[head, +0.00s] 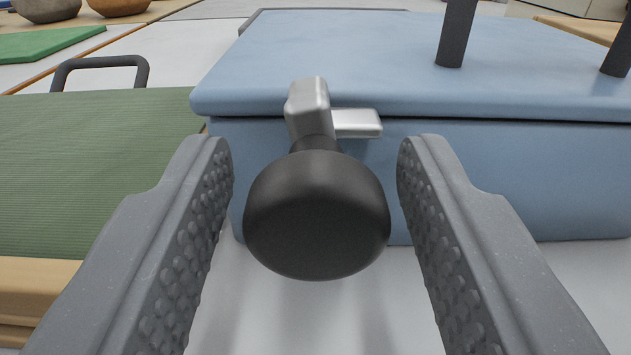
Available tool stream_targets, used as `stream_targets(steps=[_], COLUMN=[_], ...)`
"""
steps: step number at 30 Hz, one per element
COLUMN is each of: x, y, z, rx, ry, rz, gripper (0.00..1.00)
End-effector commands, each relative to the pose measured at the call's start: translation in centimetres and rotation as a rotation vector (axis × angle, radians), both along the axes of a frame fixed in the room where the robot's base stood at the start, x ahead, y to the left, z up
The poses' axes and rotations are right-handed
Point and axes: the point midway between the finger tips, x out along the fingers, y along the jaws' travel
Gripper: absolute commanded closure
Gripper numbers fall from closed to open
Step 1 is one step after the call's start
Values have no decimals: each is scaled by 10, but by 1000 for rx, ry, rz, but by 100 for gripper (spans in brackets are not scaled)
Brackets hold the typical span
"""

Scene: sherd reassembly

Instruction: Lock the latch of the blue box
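The blue box (500,170) fills the upper right of the head view, with its lid (340,60) down on the body. Its latch (308,106) is a silver metal piece on the front, at the lid seam, with a black round knob (316,215) pointing at me. A silver catch (357,123) sits just right of the latch arm. The latch arm stands about upright, its top reaching over the lid's edge. My gripper (316,160) is open, one finger on each side of the knob, with a visible gap on both sides.
Two dark posts stand on the lid, one (457,35) near the middle and one at the right edge. A green ribbed mat (95,175) in a wooden frame lies left, with a dark handle (100,63) behind. Rounded pots (45,8) stand far left. White surface shows below the box.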

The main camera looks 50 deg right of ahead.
Motion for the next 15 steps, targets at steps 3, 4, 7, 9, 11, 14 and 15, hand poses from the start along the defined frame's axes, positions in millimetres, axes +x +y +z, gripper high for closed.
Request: stream_targets(steps=[3, 4, 7, 9, 11, 14, 15], x=[0, 0, 0, 0, 0, -1, -2], y=[0, 0, 0, 0, 0, -1, -1], z=[0, 0, 0, 0, 1, 3, 4], rx=[0, 0, 0, 3, 8, 28, 39], ry=[0, 0, 0, -3, -11, -36, -49], rz=[0, 0, 0, 0, 0, 0, -1], gripper=[90, 96, 96, 96, 96, 96, 96])
